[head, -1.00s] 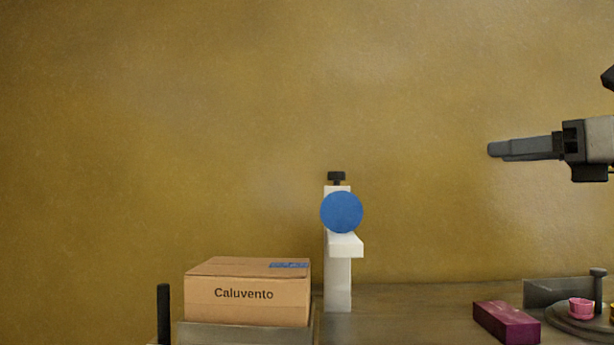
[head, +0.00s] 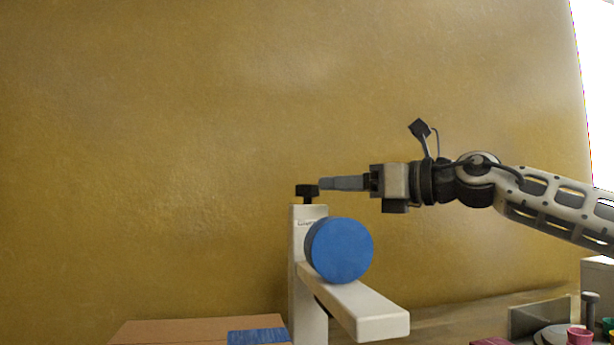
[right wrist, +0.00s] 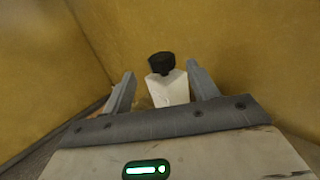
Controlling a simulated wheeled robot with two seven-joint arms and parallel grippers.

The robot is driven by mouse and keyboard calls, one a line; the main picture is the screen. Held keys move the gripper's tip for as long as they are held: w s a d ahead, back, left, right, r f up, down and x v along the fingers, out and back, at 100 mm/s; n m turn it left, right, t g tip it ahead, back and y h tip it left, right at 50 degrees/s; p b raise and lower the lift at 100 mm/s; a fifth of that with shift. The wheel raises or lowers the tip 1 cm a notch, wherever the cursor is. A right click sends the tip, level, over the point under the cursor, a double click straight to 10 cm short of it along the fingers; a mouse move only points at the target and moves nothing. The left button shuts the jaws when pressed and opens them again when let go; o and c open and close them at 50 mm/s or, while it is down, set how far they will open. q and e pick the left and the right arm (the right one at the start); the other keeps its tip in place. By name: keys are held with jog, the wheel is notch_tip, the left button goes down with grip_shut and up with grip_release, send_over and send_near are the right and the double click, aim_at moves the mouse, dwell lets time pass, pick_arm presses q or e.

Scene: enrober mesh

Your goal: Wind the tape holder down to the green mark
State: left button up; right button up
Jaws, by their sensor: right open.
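The tape holder is a white upright post (head: 308,270) with a white arm (head: 360,308) sticking out towards me and a blue round roll (head: 340,250) at it. A black knob (head: 307,191) sits on top of the post. My right gripper (head: 322,184) comes in level from the right, its fingertips at the knob's right side. In the right wrist view the gripper (right wrist: 160,72) is open, with the knob (right wrist: 161,63) ahead between the fingertips and no clear contact. I cannot make out a green mark. My left gripper is not in view.
A cardboard box (head: 170,331) with a blue label stands at the lower left, near the post. At the lower right are a grey panel (head: 538,316), a pink cup (head: 580,336) and part of a round tray. The wall behind is plain.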

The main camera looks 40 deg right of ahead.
aim_at(307, 192)
jog(key=p+x, duration=0.2)
jog(key=x, duration=0.4)
jog(key=shift+w, duration=0.1)
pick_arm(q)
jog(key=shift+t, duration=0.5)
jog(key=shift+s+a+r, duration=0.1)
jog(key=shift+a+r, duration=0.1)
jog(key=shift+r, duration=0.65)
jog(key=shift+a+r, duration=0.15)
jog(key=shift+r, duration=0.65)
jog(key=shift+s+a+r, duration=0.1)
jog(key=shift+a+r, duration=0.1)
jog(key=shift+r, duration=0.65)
pick_arm(e)
jog(key=shift+w+a, duration=0.1)
jog(key=shift+w, duration=0.45)
jog(key=c, duration=0.9)
